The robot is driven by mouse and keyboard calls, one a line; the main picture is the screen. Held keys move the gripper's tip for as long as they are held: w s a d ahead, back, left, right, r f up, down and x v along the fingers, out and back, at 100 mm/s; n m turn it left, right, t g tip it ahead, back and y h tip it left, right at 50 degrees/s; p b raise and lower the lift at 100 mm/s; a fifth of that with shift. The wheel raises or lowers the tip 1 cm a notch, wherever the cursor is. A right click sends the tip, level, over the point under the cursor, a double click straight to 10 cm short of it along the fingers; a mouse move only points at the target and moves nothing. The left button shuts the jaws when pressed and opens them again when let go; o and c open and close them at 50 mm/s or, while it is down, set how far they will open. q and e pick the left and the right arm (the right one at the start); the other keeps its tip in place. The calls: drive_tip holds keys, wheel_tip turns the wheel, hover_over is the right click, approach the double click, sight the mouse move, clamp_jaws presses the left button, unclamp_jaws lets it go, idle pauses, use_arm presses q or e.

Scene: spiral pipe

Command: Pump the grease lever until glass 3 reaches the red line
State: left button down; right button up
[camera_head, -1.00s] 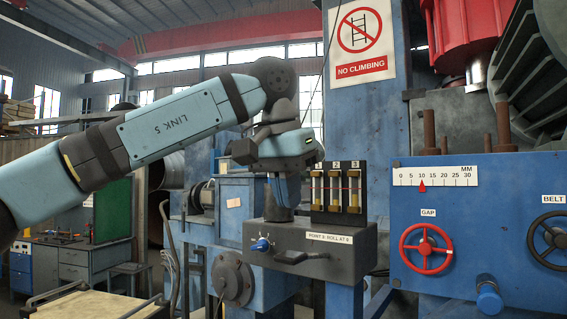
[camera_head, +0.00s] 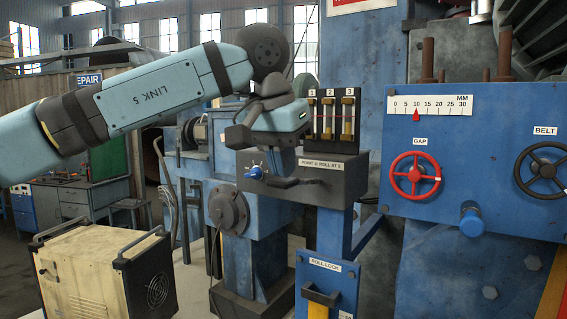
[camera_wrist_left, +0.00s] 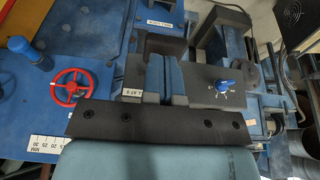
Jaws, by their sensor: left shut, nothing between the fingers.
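The grey grease box (camera_head: 320,185) stands in the middle of the head view. A dark lever handle (camera_head: 285,182) sticks out at its front. My right gripper is not in view.
A blue selector knob (camera_head: 253,172) sits on the box's left front. A blue panel with a red GAP wheel (camera_head: 415,175) and a black BELT wheel (camera_head: 541,171) stands right. A ROLL LOCK box (camera_head: 326,287) is below. A cream cart (camera_head: 85,255) stands at lower left.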

use_arm(q)
wheel_tip(320, 180, down, 7)
drive_tip(key=s+t+h+b, duration=0.1)
drive_tip(key=t+h+b, duration=0.1)
drive_tip(key=b, duration=0.7)
drive_tip(key=shift+a+r+t, duration=0.15)
drive_tip(key=shift+a+t, duration=0.2)
drive_tip(key=shift+t, duration=0.45)
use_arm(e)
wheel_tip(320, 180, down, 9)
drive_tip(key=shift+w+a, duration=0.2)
use_arm(q)
drive_tip(key=shift+s, duration=0.1)
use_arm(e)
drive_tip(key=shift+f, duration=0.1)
